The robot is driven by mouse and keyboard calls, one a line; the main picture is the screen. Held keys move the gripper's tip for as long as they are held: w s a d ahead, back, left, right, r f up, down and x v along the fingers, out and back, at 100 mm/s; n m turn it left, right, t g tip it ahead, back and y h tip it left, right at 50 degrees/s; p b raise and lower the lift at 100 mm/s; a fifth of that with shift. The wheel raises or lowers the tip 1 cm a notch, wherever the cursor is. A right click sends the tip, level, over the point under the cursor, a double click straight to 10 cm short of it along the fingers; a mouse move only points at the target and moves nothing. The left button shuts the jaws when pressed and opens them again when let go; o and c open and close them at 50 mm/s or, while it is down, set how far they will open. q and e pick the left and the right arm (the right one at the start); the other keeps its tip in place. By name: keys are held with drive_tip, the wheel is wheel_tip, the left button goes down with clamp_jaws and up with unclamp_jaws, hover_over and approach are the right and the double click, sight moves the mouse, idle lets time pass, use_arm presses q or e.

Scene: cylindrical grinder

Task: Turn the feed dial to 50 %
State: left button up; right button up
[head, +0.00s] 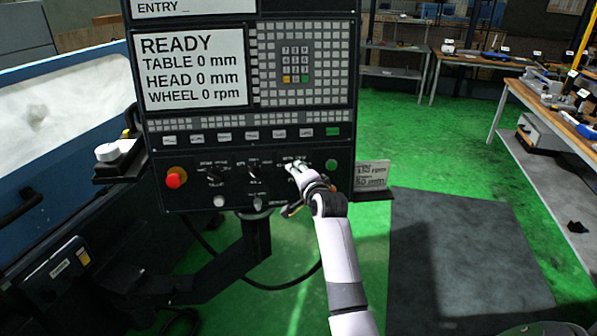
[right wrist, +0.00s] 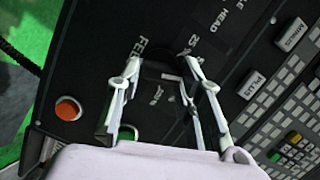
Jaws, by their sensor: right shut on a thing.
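The feed dial (right wrist: 162,70) is a dark knob on the black control panel (head: 230,185), with part of its white "FEED" label and a "25" mark showing beside it in the right wrist view. My right gripper (head: 297,168) reaches the panel's lower right part. In the right wrist view my right gripper (right wrist: 163,78) has one finger on each side of the dial and is shut on it. The dial's pointer and its exact setting cannot be read. In the head view my fingers mostly hide the dial. My left gripper is not in view.
Two other dials, the left one (head: 215,174) and the middle one (head: 254,173), sit left of my gripper. A red stop button (head: 176,177) is at the far left and a green button (head: 331,165) right of my gripper. The screen (head: 190,68) reads READY.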

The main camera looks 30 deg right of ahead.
drive_tip(key=shift+f, duration=0.1)
idle(0.5)
drive_tip(key=o, duration=1.2)
drive_tip(key=shift+a, duration=0.1)
drive_tip(key=shift+c, duration=0.2)
drive_tip(key=v, duration=1.2)
